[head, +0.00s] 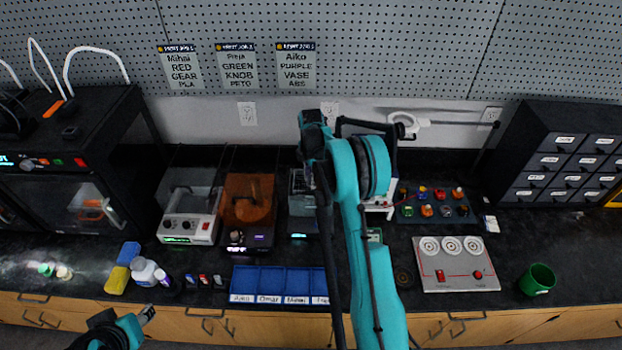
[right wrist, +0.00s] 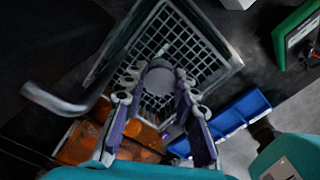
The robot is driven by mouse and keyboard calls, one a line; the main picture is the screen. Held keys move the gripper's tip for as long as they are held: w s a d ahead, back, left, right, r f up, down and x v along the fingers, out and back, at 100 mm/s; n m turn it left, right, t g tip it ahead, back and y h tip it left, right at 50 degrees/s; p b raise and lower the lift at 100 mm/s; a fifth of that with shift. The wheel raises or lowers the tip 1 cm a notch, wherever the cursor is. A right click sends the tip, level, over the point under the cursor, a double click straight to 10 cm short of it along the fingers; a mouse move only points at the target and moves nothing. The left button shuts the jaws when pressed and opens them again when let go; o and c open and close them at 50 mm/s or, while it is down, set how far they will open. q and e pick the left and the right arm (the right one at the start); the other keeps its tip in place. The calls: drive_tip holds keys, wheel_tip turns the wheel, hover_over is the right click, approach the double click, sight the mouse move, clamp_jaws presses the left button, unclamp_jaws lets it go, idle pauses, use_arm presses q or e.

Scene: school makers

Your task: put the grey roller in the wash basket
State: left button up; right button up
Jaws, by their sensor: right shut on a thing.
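In the right wrist view my right gripper (right wrist: 158,92) is shut on the grey roller (right wrist: 158,78), a round pale-grey thing seen end-on between the fingertips. The wash basket (right wrist: 216,38), a grey frame with a grid bottom, is right behind the roller in that view. The roller lines up with the grid; its height above it is hard to tell. In the head view my right arm hides the roller and most of the basket. My left gripper (head: 147,314) is at the lower left of the head view, low by the counter's front edge; its jaws are too small to judge.
A blue sorting tray (head: 278,298) with name labels is at the front middle. An orange-windowed machine (head: 247,205) stands left of my right arm. A hotplate-like panel (head: 456,283) and a green mug (head: 537,279) are on the right. Bottles (head: 143,270) stand at the left front.

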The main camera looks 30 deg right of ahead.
drive_tip(key=shift+f, duration=0.1)
drive_tip(key=o, duration=0.8)
drive_tip(key=shift+f, duration=0.1)
drive_tip(key=shift+o, duration=0.2)
